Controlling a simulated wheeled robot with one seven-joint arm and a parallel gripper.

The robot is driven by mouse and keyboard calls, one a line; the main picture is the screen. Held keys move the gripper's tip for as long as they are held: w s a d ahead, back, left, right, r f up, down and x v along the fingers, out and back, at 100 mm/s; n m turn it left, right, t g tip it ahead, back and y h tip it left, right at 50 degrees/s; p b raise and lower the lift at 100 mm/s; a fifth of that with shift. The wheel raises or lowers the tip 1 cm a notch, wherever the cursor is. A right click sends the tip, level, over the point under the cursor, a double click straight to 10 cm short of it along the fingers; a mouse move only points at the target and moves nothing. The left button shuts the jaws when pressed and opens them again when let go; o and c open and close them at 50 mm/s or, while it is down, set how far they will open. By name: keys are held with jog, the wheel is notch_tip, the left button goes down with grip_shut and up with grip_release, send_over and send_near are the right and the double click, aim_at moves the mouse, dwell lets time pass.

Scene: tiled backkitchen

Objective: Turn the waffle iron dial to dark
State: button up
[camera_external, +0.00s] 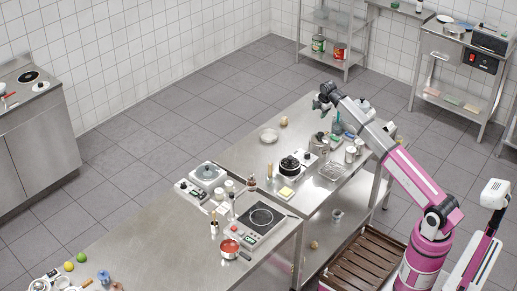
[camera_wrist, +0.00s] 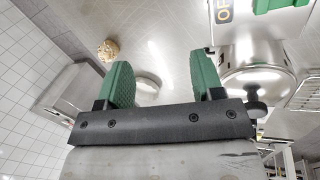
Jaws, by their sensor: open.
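My gripper (camera_external: 320,103) is raised over the far end of the middle steel table in the external view. In the wrist view its two green fingers stand wide apart, with nothing between them (camera_wrist: 162,60). I cannot tell for sure whether this is the waffle iron. No dark marking is readable, and the dial's setting cannot be told.
A round bun (camera_external: 284,122) and a pale plate (camera_external: 269,135) lie on the table below my gripper. A grey-lidded appliance (camera_external: 207,172) stands on the nearer table.

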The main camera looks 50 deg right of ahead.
aim_at(307, 153)
jog(key=s+a+n, duration=0.1)
jog(key=a, duration=0.3)
jog(key=s+a+r+n+g, duration=0.1)
jog(key=s+a, duration=0.1)
jog(key=a, duration=0.3)
jog(key=s+a+n, duration=0.1)
jog(key=a, duration=0.4)
jog(key=shift+s+r+g+y, duration=0.2)
jog(key=shift+s+g+y, duration=0.1)
jog(key=s+a+r+n+g, duration=0.1)
jog(key=s+a+n, duration=0.15)
jog(key=a, duration=0.35)
jog(key=s+a+r+n+g, duration=0.1)
jog(key=s+a, duration=0.3)
jog(key=a, duration=0.2)
notch_tip(307, 153, down, 11)
jog(key=shift+s+f, duration=0.1)
jog(key=c, duration=0.9)
